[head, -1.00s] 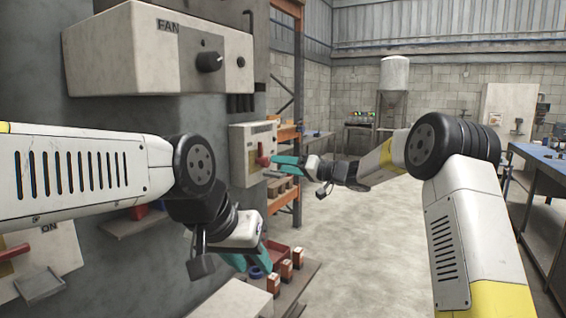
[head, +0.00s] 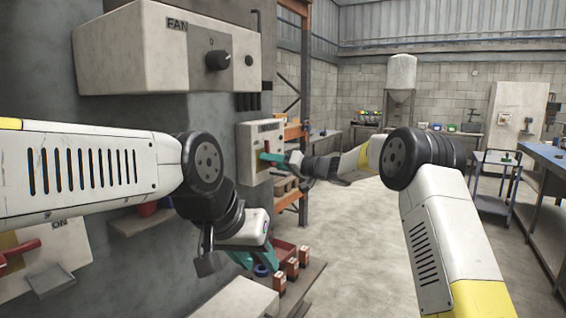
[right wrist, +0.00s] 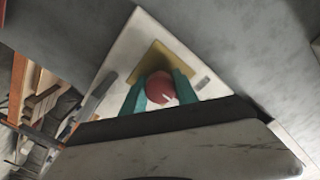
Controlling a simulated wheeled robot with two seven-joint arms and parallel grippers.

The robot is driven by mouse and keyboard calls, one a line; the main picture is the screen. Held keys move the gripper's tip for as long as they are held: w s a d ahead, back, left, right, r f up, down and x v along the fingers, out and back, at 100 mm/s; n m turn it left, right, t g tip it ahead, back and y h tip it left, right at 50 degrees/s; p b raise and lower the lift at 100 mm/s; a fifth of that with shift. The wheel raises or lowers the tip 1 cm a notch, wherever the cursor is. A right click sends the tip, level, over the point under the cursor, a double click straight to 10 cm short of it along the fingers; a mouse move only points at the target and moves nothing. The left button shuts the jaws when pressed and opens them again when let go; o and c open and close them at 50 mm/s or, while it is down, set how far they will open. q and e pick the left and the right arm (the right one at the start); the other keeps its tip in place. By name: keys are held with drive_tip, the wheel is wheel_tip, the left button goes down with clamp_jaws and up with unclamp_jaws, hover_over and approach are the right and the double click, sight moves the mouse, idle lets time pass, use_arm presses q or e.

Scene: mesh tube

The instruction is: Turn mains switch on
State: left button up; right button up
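A pale switch box (head: 245,150) hangs on the grey wall, past the near cabinet. Its label is too small to read. My right gripper (head: 270,158) is at the front of this box, and its teal fingers largely hide the red lever in the head view. In the right wrist view the lever's round red end (right wrist: 160,88) sits between the two teal fingers, in front of a yellowish plate (right wrist: 150,62). They look very close to it, but contact is unclear. My left gripper (head: 256,256) hangs low, its teal fingers apart and empty.
A box marked FAN with a dark knob (head: 218,60) juts out at upper left. Another box with a red handle (head: 20,250) and an ON mark is at lower left. A shelf with red-brown blocks (head: 292,268) lies under my left gripper. Open floor (head: 350,245) lies right.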

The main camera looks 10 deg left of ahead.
clamp_jaws()
drive_tip(key=shift+m, duration=0.3)
drive_tip(key=m, duration=0.2)
drive_tip(key=shift+m, duration=0.3)
drive_tip(key=m, duration=0.4)
drive_tip(key=shift+m, duration=0.3)
drive_tip(key=m, duration=0.5)
drive_tip(key=shift+m, duration=2.5)
